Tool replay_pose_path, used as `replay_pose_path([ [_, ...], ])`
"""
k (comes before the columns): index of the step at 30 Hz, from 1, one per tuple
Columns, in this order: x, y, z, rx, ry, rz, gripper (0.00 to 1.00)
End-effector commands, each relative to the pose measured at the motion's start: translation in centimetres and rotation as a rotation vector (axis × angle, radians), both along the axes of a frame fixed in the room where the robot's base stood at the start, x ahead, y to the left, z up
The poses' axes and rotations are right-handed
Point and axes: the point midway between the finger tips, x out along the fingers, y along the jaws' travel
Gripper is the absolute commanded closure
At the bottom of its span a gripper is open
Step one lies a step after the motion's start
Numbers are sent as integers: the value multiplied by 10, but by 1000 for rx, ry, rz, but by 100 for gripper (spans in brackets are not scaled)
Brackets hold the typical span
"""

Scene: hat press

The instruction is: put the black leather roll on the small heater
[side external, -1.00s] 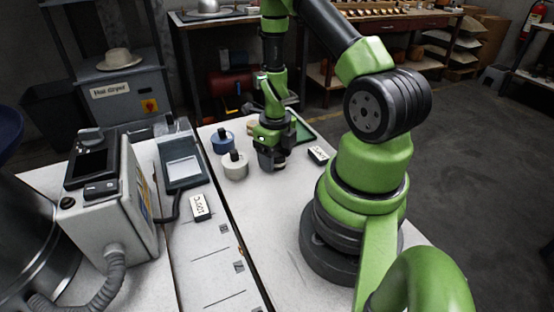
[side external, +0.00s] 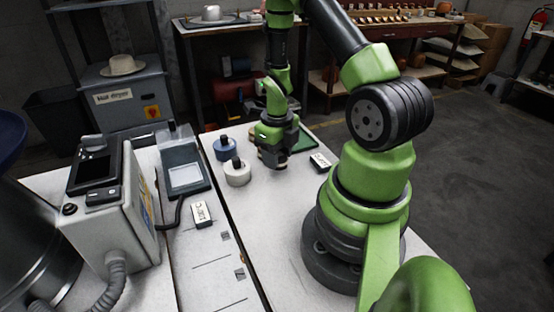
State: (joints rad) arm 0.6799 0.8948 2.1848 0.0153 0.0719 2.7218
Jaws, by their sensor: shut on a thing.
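My gripper (side external: 272,158) points down over the white table, right of the pale roll. Its jaws are shut on a dark piece, which appears to be the black leather roll; the jaws and wrist hide most of it. I cannot tell whether it touches the table. The small heater (side external: 184,177) is a grey-blue unit with a light plate on top, left of my gripper across the dark gap between tables. A cable runs from it to the control box.
A blue roll (side external: 225,149) and a cream roll (side external: 237,173) stand between my gripper and the heater. A green tray (side external: 303,139) lies behind right, and a label block (side external: 319,160) lies to the right. The grey control box (side external: 120,205) stands left.

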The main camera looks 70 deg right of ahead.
Motion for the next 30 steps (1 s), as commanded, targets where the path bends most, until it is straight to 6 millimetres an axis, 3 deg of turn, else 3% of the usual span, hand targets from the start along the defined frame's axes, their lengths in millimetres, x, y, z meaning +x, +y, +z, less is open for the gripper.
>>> replay_pose_path([
  [9,0,-1,58,-6,-3,-2,80],
  [20,8,0,77,-3,0,56,80],
  [23,31,4,78,-4,0,206,80],
  [26,65,13,80,-6,0,443,80],
  [30,116,40,84,-5,1,824,80],
])
